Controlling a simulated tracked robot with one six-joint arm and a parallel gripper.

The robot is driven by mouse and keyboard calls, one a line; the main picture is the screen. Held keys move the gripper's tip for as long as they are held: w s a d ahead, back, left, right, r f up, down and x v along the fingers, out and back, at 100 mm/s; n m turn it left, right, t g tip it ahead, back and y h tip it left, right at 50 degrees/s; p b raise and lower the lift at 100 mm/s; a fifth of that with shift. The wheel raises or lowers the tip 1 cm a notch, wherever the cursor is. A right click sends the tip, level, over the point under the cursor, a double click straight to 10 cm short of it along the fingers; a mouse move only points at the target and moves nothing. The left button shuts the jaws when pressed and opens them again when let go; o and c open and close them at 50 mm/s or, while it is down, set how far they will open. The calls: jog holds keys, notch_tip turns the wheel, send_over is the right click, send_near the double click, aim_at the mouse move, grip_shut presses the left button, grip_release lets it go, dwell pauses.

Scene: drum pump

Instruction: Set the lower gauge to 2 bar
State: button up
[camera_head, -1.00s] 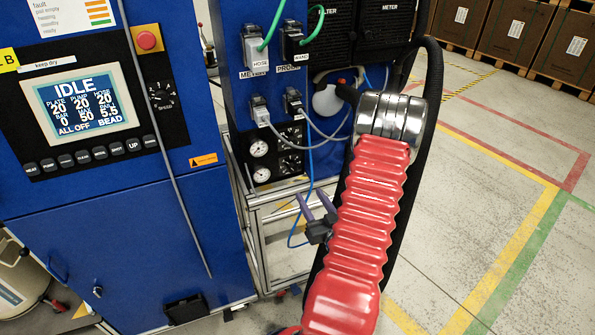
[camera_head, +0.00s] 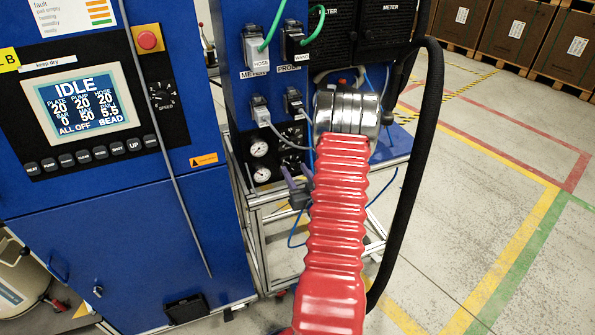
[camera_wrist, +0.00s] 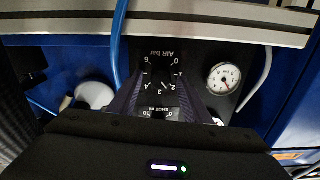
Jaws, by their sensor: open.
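The lower gauge (camera_head: 262,174), a small white round dial, sits on the dark panel of the blue cart, below a similar upper gauge (camera_head: 258,149). In the wrist view, which shows the panel upside down, the lower gauge (camera_wrist: 224,78) is right of the fingers; its needle is too small to read surely. My gripper (camera_head: 297,178) is open, its purple fingers just right of the lower gauge. In the wrist view my gripper (camera_wrist: 163,95) has its fingers on either side of the "AIR bar" scale (camera_wrist: 163,70). The knob there is not clear, and contact cannot be told.
A blue hose (camera_wrist: 119,45) and a pale cable (camera_wrist: 258,78) hang near the panel. A metal frame rail (camera_wrist: 160,25) crosses below the panel. My red ribbed arm cover hides part of the cart. Open floor (camera_head: 480,220) lies to the right.

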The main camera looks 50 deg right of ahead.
jog(key=shift+w+d, duration=0.1)
jog(key=shift+w, duration=0.05)
jog(key=c, duration=1)
jog(key=shift+n, duration=0.5)
jog(key=o, duration=1)
